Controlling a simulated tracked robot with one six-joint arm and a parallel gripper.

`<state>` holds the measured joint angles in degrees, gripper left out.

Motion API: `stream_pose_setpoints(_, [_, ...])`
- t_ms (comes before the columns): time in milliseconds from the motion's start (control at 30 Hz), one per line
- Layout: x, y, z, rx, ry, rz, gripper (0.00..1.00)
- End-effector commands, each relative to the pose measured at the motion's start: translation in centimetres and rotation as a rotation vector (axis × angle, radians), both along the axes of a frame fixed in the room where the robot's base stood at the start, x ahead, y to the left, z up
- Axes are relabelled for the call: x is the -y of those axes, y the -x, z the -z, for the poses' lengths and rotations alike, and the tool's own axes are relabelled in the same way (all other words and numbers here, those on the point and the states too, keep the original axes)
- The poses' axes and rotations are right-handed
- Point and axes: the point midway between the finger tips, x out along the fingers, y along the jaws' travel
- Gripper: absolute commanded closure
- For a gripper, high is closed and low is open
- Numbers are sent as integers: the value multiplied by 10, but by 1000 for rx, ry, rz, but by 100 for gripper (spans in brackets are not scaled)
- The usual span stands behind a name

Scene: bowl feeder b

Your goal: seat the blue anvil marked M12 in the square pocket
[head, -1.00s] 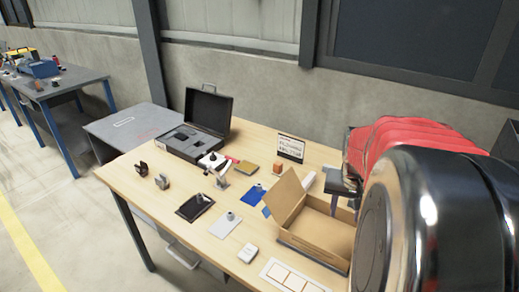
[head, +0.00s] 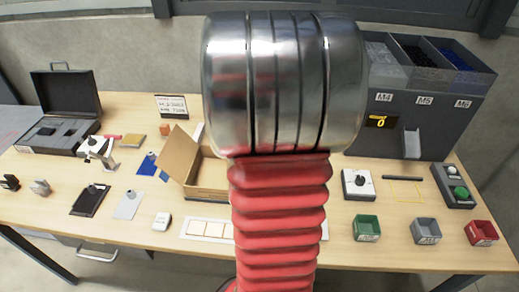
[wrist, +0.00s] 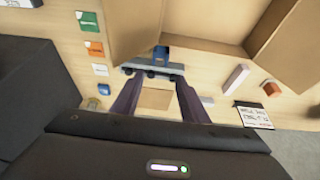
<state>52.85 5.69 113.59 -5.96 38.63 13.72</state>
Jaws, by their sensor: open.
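My gripper (wrist: 157,82) is open and empty in the wrist view, with its two dark fingers apart above the table. Just beyond the fingertips is a grey bar (wrist: 176,69) with dark round parts, and a small blue block (wrist: 160,53) is at it. I cannot tell whether the block sits in or behind the bar. Another small blue piece (wrist: 103,89) lies to the left. No M12 mark is readable, so I cannot tell which is the anvil. No square pocket can be made out. In the head view my arm hides the gripper and this spot.
An open cardboard box (head: 207,178) stands close by; its walls fill the top of the wrist view. A sign (head: 171,106) and an orange block (head: 165,129) are near. The dark dispenser (head: 437,125) stands right, behind green, grey and red bins (head: 481,233).

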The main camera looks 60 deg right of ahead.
Motion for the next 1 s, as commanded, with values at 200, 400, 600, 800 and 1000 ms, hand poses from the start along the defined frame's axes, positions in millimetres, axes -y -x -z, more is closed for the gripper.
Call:
stream_pose_setpoints(200, [9, -4, 27, -2, -4, 0, 59])
stream_pose_setpoints(400, [18, -9, 53, -3, -3, 0, 59])
stream_pose_setpoints(600, [26, -13, 72, -2, -1, 0, 59])
stream_pose_setpoints(800, [27, -14, 76, 0, 0, 0, 59])
stream_pose_setpoints(1000, [27, -14, 76, 0, -1, 0, 59])
